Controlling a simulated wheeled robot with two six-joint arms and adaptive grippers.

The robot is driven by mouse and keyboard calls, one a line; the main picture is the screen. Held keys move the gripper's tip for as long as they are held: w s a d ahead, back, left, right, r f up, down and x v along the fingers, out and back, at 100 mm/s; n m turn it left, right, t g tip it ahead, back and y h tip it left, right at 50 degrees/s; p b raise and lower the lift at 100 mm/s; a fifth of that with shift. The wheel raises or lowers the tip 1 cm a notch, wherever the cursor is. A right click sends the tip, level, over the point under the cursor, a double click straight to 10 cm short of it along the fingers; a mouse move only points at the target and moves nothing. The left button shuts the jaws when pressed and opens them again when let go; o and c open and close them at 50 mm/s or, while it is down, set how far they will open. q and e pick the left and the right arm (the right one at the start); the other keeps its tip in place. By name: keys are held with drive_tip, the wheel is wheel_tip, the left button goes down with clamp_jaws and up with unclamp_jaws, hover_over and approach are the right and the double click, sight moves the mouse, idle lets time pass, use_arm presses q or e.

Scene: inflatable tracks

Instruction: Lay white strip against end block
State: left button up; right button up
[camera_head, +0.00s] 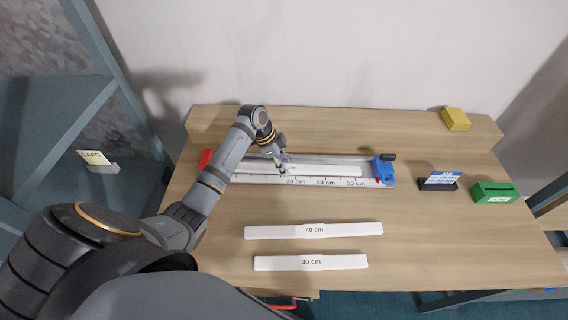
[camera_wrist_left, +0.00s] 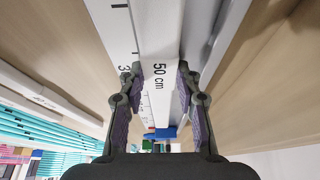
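The white strip (camera_head: 335,170) marked 50 cm lies lengthwise along the measuring track, a short gap left of the blue block (camera_head: 383,170). A red end block (camera_head: 206,159) stands at the track's left end. My arm hides the strip's left end, so I cannot tell whether it touches the red block. My left gripper (camera_head: 281,168) is at the strip's middle. In the left wrist view, its two fingertips (camera_wrist_left: 160,72) are at both edges of the strip (camera_wrist_left: 159,45), beside the label, and appear shut on it. My right gripper is not in view.
Two loose white strips, 40 cm (camera_head: 345,230) and 30 cm (camera_head: 340,262), lie in front of the track. A dark stand with a blue-white card (camera_head: 440,179), a green box (camera_head: 494,192) and a yellow block (camera_head: 456,119) are at the right.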

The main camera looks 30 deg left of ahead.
use_arm(q)
drive_tip(key=o, duration=0.4)
drive_tip(key=shift+o, duration=0.2)
drive_tip(key=shift+r, duration=0.2)
drive_tip(key=b+v, duration=0.1)
drive_tip(key=v, duration=1.1)
drive_tip(key=shift+b, duration=0.4)
drive_tip(key=shift+f, duration=0.1)
